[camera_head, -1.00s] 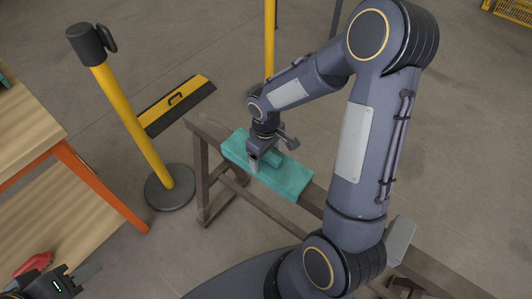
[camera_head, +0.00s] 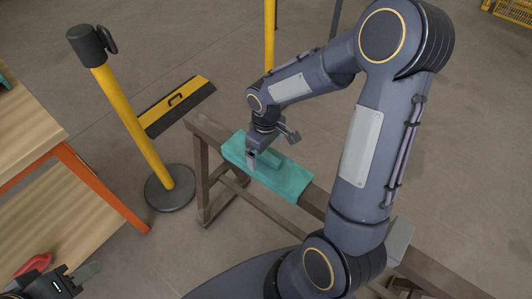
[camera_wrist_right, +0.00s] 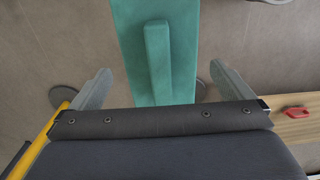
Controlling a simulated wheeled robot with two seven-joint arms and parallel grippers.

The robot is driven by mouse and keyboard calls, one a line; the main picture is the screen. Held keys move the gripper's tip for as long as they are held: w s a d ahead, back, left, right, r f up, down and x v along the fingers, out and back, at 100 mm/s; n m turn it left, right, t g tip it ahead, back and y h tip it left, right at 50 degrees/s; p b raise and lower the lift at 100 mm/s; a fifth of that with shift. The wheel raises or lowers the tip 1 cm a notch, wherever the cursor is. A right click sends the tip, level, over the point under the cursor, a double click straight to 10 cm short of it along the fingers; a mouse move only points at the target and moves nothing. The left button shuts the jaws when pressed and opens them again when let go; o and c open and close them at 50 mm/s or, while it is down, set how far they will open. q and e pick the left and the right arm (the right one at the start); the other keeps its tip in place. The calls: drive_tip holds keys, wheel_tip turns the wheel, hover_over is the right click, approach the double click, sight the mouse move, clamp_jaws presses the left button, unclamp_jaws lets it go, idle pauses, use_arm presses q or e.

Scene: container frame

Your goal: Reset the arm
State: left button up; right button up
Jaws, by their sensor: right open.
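A teal block (camera_head: 290,180) with a raised teal bar along its top lies on a brown trestle beam (camera_head: 312,201). It also fills the upper middle of the right wrist view (camera_wrist_right: 125,35). My right gripper (camera_head: 268,152) is over the block's upper-left part in the head view. In the wrist view its two grey fingers (camera_wrist_right: 161,83) are spread wide, with the block between them in the picture and nothing held. Whether a finger touches the block I cannot tell. My left gripper (camera_head: 86,273) shows only partly at the lower left; its jaw state is unclear.
A wooden table with orange legs (camera_head: 98,184) stands at the left, with a red item (camera_head: 36,264) on its lower shelf. A yellow post (camera_head: 136,127) stands between table and trestle. A yellow-black barrier piece (camera_head: 178,105) lies behind.

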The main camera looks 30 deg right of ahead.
drive_tip(key=shift+r+p, duration=0.3)
drive_tip(key=shift+r, duration=2.05)
drive_tip(key=s+a+r+m+t+y, duration=0.2)
drive_tip(key=s+r+m+t, duration=0.1)
drive_tip(key=s+r, duration=0.4)
drive_tip(key=s+a+r+m+t+y, duration=0.2)
drive_tip(key=s+r+m+t, duration=0.15)
drive_tip(key=s, duration=0.65)
wheel_tip(320, 180, up, 13)
drive_tip(key=p, duration=1.2)
drive_tip(key=shift+g, duration=0.45)
drive_tip(key=shift+a+n, duration=0.1)
drive_tip(key=shift+n, duration=0.15)
